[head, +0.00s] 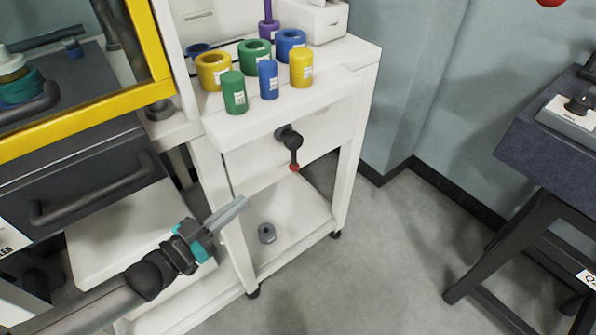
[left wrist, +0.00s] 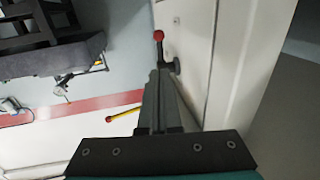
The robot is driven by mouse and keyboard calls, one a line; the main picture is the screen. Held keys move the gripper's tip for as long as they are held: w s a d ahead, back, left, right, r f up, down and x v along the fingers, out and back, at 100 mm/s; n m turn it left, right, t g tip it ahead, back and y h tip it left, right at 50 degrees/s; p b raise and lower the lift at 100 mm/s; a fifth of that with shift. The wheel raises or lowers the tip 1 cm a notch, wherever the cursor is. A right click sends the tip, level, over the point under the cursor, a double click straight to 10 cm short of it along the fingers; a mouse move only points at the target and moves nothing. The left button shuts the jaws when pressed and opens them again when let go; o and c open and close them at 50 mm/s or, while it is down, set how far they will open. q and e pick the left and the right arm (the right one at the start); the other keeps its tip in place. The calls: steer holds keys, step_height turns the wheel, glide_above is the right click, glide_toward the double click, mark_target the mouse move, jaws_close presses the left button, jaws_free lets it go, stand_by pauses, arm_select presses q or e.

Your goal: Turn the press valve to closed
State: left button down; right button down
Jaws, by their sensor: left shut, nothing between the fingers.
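The press valve (head: 291,140) is on the front panel of a white stand. Its black lever hangs down and ends in a red tip. In the left wrist view the valve lever (left wrist: 161,50) shows just beyond my fingertips, with its red knob at the top. My left gripper (head: 241,203) is below and to the left of the valve in the head view, apart from it. Its fingers are shut together and empty. They also show in the left wrist view (left wrist: 157,82), pointing toward the valve. My right gripper is not in view.
Coloured cylinders and rings, such as a green cylinder (head: 234,93), stand on the white stand's top (head: 350,62). A yellow-framed cabinet (head: 90,125) is left. A dark table (head: 540,150) is right. The floor between is clear.

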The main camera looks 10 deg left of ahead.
mark_target(293, 162)
arm_select(q)
steer(key=shift+r, duration=0.1)
stand_by(0.3)
